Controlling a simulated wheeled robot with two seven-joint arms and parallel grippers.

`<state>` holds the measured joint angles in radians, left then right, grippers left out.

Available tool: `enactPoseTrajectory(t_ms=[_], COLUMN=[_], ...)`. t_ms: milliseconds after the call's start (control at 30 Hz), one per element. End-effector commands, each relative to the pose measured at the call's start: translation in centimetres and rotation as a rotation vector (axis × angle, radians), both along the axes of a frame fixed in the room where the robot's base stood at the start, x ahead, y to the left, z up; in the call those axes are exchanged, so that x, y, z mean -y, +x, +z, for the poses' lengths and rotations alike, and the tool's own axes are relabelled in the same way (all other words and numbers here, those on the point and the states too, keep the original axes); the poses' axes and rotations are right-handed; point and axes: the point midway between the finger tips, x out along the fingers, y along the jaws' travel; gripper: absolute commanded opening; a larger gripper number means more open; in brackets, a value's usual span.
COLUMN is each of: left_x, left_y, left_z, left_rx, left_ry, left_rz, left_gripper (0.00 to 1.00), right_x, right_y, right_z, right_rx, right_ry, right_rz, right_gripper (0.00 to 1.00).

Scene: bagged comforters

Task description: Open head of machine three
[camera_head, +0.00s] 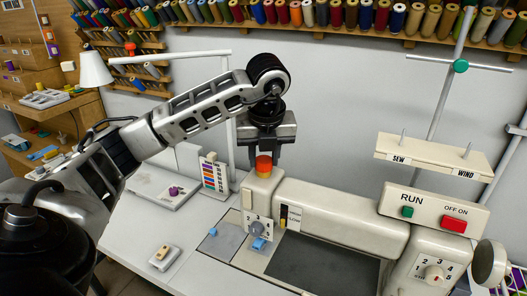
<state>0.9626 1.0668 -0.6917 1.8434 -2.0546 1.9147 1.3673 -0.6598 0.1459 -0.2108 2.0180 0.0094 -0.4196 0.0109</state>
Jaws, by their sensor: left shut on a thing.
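A cream sewing machine (335,214) stands on the grey table. Its head (261,194) is at the left end, with an orange-and-red knob (263,167) on top. My left gripper (264,154) points down over the head, with its fingers at either side of the knob, and is shut on it. The head sits upright in line with the machine arm, with no visible gap. A numbered dial (257,228) with a blue part is on the head's front. No label naming this as machine three can be read. My right gripper is not in view.
The machine's right end has a RUN panel (433,211) with green and red buttons, under a SEW/WIND shelf (440,155). A white rail stand (170,56) and a colour chart (214,174) stand near my left arm. Thread spools line the wall.

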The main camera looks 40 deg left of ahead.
Motion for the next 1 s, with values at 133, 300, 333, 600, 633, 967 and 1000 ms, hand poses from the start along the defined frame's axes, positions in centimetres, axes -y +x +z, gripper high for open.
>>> enactPoseTrajectory(t_ms=[133,300,333,600,633,967,1000], left_x=[0.0,0.0,0.0,0.2,0.1,0.1,0.1], left_y=[0.0,0.0,0.0,0.1,0.1,0.2,0.2], left_z=[0.0,0.0,0.0,0.2,0.2,0.2,0.1], left_rx=[-0.001,0.000,0.000,-0.003,-0.003,-0.001,-0.001], left_ry=[0.000,0.000,0.000,-0.001,-0.001,0.000,0.000], left_rz=[0.091,0.099,0.098,0.261,0.304,0.518,0.530], left_gripper=[0.12,0.12,0.12,0.12,0.12,0.12,0.12], right_x=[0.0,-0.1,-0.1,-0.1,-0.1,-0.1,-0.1], right_y=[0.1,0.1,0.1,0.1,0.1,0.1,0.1], right_z=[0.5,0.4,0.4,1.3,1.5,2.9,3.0], right_rx=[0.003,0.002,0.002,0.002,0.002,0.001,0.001], right_ry=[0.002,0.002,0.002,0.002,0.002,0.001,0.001], right_rz=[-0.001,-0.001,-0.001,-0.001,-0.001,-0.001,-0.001], right_gripper=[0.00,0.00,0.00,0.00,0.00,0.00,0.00])
